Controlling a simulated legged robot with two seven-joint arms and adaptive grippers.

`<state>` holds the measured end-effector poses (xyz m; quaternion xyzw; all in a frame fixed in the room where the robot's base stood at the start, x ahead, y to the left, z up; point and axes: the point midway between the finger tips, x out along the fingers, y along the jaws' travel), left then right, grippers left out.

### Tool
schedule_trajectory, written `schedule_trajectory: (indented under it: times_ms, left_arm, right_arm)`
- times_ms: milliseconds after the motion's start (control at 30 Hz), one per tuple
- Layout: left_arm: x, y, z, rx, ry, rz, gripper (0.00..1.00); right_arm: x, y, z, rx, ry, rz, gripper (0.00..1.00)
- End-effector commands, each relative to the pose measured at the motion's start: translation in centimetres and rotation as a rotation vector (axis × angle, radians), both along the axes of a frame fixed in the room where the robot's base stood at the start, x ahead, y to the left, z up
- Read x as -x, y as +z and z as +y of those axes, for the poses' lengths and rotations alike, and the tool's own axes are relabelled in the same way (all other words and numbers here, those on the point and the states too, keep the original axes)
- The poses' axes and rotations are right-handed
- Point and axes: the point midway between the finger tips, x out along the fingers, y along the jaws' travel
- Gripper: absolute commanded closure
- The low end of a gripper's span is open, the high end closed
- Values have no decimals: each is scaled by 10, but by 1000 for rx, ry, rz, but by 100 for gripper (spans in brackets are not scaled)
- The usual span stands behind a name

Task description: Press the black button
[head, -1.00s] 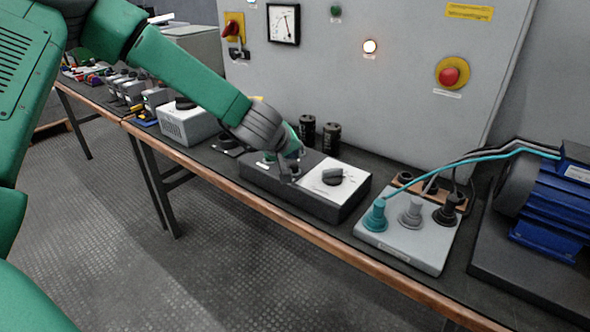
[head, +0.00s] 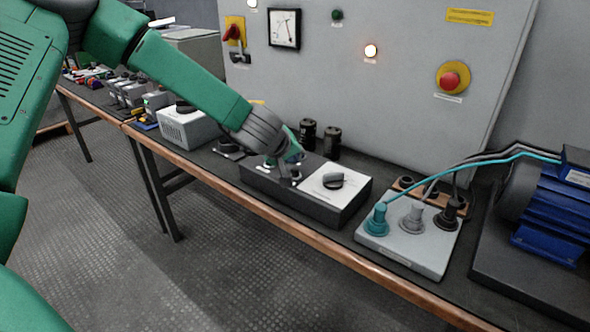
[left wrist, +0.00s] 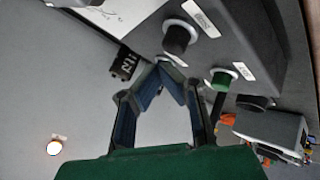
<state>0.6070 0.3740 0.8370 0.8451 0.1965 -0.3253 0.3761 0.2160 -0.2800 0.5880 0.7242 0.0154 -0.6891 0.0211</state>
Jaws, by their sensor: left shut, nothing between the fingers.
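A dark control box (head: 258,182) with a white-topped rotary knob section (head: 327,182) stands on the bench. In the left wrist view the black button (left wrist: 178,37) stands out from the box's grey face beside a white label. A green button (left wrist: 221,79) is on the same face. My left gripper (left wrist: 169,64) is shut and empty; its fingertips are close to the black button, and I cannot tell whether they touch. In the head view the left gripper (head: 293,173) is low over the box and hides the black button. My right gripper is not in view.
The grey panel (head: 400,110) with an emergency stop (head: 451,79) rises behind. Two black cylinders (head: 331,141) stand behind the box. A terminal board (head: 410,238) with cables and a blue motor (head: 550,210) are to the right, a grey unit (head: 188,128) to the left.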

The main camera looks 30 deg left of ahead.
Motion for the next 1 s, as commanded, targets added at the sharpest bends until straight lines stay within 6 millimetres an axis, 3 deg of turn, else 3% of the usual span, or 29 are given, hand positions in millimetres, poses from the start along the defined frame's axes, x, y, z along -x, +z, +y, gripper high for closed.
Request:
schedule_trajectory:
  times_ms: [1000]
  left_arm:
    - [1,-8,-2,0,0,0,100]
  right_arm:
    - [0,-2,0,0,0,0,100]
